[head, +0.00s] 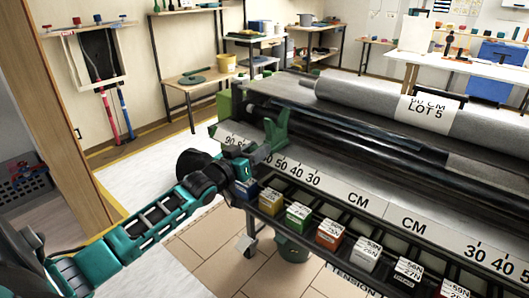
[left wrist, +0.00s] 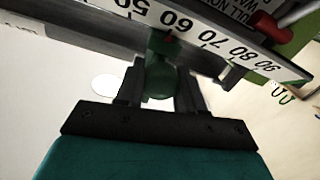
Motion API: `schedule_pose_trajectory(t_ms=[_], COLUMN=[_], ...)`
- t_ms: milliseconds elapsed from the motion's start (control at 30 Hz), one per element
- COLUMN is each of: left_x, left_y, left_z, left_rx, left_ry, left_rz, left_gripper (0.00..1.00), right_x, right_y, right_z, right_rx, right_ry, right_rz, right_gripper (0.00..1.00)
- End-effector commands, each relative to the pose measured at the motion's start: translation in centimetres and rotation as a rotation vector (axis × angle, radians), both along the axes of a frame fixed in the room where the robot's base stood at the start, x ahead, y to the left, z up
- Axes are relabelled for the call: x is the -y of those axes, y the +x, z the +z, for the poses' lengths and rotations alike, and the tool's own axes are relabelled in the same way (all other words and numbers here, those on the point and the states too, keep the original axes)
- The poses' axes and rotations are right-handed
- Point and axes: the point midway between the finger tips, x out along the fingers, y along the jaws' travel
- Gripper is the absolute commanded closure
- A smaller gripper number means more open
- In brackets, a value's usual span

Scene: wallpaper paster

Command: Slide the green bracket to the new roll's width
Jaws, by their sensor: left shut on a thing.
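The green bracket (head: 278,128) stands upright on the machine's front scale (head: 345,200), left of the 50 mark and covering part of the numbers. My left gripper (head: 257,158) is at its front side. In the left wrist view, the gripper (left wrist: 160,88) is shut on the bracket's round green knob (left wrist: 159,78), which sits below about the 60 mark. The new roll (head: 365,98), grey, lies along the top of the machine. Its white label (head: 428,114) reads "LOT 5" below a width in CM whose first digit is partly cut off. My right gripper is not in view.
Several coloured weight boxes (head: 331,233) stand in a row on the ledge below the scale. A red-ended handle (left wrist: 270,27) is near the scale's high end in the left wrist view. A green bin (head: 291,248) is under the machine.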

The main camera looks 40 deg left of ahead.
Motion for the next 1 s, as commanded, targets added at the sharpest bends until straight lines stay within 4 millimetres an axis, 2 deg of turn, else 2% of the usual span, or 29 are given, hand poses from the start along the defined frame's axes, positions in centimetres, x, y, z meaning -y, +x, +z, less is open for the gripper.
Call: schedule_pose_trajectory(t_ms=[267,300,533,833,1000], left_x=[-0.3,-0.3,-0.2,-0.2,-0.2], left_y=[0.0,0.0,0.0,-0.2,-1.5], left_z=[0.0,0.0,0.0,0.0,0.0], left_rx=[-0.001,-0.001,0.0,0.0,-0.002], left_ry=[0.002,0.002,0.001,0.001,0.0], left_rz=[0.004,0.004,0.002,0.001,0.001], left_gripper=[1.0,0.6,0.38,0.38,0.38], right_x=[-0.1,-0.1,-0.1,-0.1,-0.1], right_y=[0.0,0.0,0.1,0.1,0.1], right_z=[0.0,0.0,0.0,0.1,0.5], right_rx=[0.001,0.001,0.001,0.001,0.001], right_ry=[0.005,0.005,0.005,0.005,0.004], right_rz=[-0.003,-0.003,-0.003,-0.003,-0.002], right_gripper=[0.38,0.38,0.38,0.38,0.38])
